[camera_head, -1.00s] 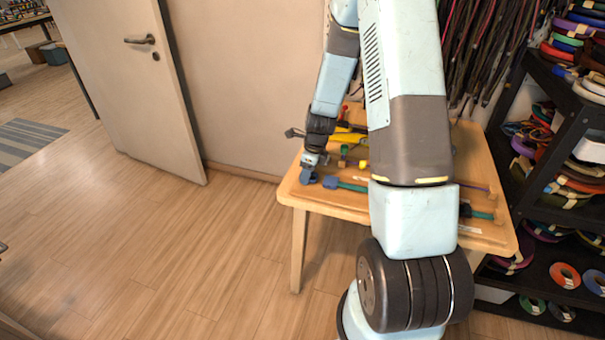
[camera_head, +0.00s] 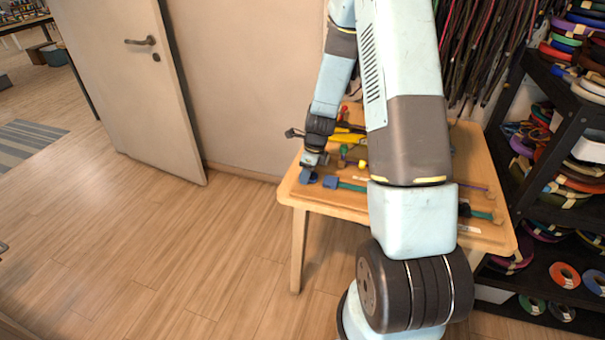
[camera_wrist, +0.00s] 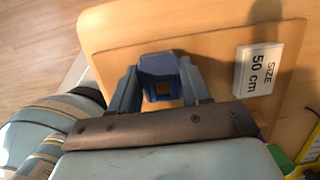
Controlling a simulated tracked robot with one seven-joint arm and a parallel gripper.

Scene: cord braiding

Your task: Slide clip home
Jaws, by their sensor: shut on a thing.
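A small blue clip (camera_wrist: 158,68) with a square opening sits between my fingertips in the wrist view. My gripper (camera_wrist: 160,88) is shut on it, one blue finger on each side. In the head view my gripper (camera_head: 311,170) is at the left front part of the wooden table, low over the board. Another blue block (camera_head: 330,182) lies just right of it, at the left end of a green cord (camera_head: 352,187). My arm hides the middle of that cord. I cannot tell whether the held clip touches the board.
The wooden table (camera_head: 340,207) carries tools, including a yellow one (camera_head: 350,138). A white "SIZE 50 cm" block (camera_wrist: 258,70) lies beside the clip in the wrist view. A black shelf (camera_head: 519,140) with cord spools stands right. Open floor lies left.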

